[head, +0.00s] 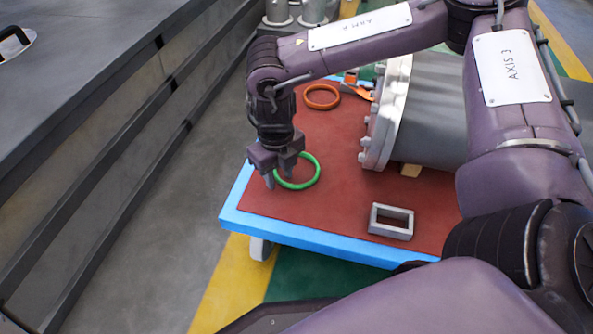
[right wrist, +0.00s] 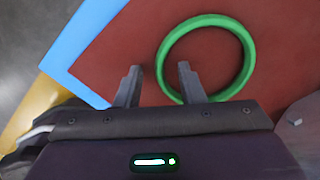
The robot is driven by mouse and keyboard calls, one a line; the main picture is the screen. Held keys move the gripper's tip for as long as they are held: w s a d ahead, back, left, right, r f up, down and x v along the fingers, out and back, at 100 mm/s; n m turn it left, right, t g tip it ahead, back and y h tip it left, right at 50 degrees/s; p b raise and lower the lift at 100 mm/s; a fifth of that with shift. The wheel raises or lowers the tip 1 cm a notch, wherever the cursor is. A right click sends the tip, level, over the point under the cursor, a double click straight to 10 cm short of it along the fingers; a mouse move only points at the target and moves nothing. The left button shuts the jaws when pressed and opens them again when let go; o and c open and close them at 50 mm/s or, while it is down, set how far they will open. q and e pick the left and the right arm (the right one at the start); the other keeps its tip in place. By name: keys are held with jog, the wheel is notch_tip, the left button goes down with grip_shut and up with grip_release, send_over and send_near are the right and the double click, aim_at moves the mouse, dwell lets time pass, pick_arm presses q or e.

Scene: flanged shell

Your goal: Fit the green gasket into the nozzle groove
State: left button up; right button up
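The green gasket (head: 318,174) is a round ring lying flat on the red top of a blue-edged cart. It also shows in the right wrist view (right wrist: 249,58). My right gripper (head: 277,177) points down at the gasket's left side. In the right wrist view its two fingers (right wrist: 158,78) are apart, with the gasket's left rim showing between them and nothing gripped. I cannot tell how far above the cart top the fingertips are. A grey flanged shell (head: 385,120) with bolts lies at the right, partly hidden by my arm. I cannot make out the nozzle groove. My left gripper is out of view.
An orange ring (head: 321,97) lies behind the gasket, beside a small orange-and-grey item (head: 352,79). A grey rectangular frame (head: 391,221) lies near the front edge of the cart (head: 300,236). A dark railed bench (head: 110,70) stands at the left. Red surface between these is clear.

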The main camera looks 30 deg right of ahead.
jog(key=shift+c, duration=0.2)
grip_shut()
